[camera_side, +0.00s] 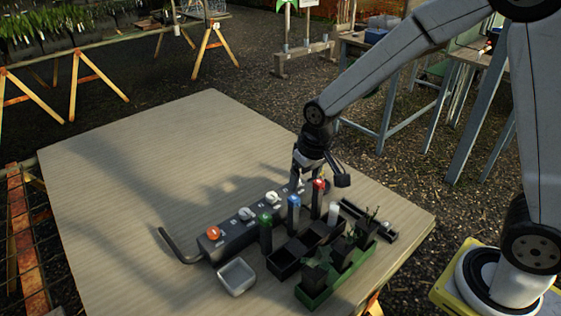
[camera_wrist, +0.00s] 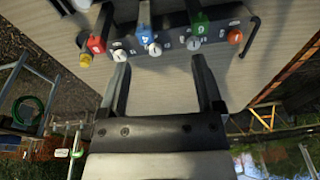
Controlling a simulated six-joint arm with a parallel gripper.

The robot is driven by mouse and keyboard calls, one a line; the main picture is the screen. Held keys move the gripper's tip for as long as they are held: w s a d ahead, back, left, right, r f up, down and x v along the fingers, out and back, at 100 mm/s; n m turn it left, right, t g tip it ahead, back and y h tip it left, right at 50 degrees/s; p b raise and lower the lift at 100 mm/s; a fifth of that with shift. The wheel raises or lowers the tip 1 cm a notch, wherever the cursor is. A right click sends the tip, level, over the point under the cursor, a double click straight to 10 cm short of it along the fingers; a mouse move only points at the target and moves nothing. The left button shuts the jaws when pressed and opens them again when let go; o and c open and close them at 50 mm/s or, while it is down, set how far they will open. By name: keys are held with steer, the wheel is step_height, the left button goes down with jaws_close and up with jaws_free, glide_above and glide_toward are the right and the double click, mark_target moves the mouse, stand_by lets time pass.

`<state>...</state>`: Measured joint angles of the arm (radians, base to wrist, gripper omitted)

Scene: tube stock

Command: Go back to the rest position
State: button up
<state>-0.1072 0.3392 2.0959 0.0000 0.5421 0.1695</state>
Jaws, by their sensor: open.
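My gripper (camera_side: 322,172) is above the table, behind the far end of a dark grey manifold block (camera_side: 235,238). In the wrist view my gripper (camera_wrist: 164,72) has its two fingers spread, with nothing between them. The block carries an orange knob (camera_side: 214,232), white knobs (camera_side: 246,214) and dark upright tubes with a green top (camera_side: 266,219), a blue top (camera_side: 293,201) and a red top (camera_side: 319,184). In the wrist view the red (camera_wrist: 96,44), blue (camera_wrist: 146,36) and green (camera_wrist: 199,28) tubes stand beyond the fingertips.
A green tray (camera_side: 312,298) with dark pots of seedlings stands at the front right. A small white square dish (camera_side: 237,277) sits in front of the block, and a bent dark pipe (camera_side: 176,246) extends left from it. The left and back of the table (camera_side: 130,165) are clear.

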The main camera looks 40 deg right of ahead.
steer(key=s+d, duration=0.4)
steer(key=s, duration=0.8)
steer(key=shift+s+d+n+t, duration=0.15)
steer(key=shift+n+t, duration=0.25)
